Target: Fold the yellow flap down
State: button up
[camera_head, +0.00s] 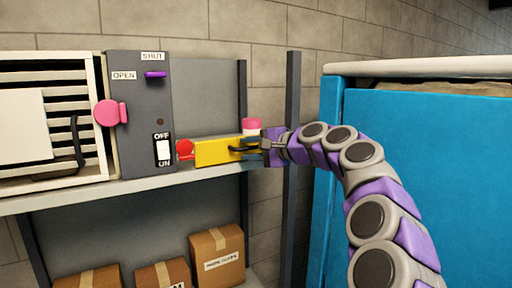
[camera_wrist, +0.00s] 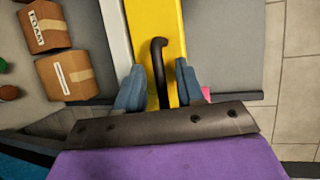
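The yellow flap (camera_head: 215,152) is at the shelf's front edge in the head view, beside a red knob (camera_head: 184,148). In the wrist view, the yellow flap (camera_wrist: 152,22) is a strip running away from me. A black hooked handle (camera_wrist: 159,58) stands out from it. My gripper (camera_head: 262,147) is at the flap's right end. In the wrist view, the blue fingers of my gripper (camera_wrist: 158,88) are apart, one on each side of the handle, with gaps visible. The flap's exact tilt is hard to tell.
A grey panel (camera_head: 138,100) with a purple lever (camera_head: 155,74) and a switch (camera_head: 163,150) stands left of the flap. A pink object (camera_head: 252,125) is behind it. Cardboard boxes (camera_head: 216,254) sit below. A blue cabinet (camera_head: 430,160) is at the right, behind my arm.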

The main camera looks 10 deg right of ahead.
jog(key=shift+w+a, duration=0.15)
jog(key=shift+a, duration=0.65)
jog(key=d, duration=0.5)
jog(key=shift+d+f, duration=0.1)
jog(key=shift+d, duration=0.25)
jog(key=c, duration=0.3)
jog(key=shift+d, duration=0.25)
jog(key=shift+c, duration=0.9)
jog(key=shift+a, duration=0.2)
jog(key=shift+c, duration=0.7)
jog(key=shift+a, duration=1.6)
grip_shut()
jog(key=shift+d, duration=0.1)
jog(key=shift+d, duration=0.1)
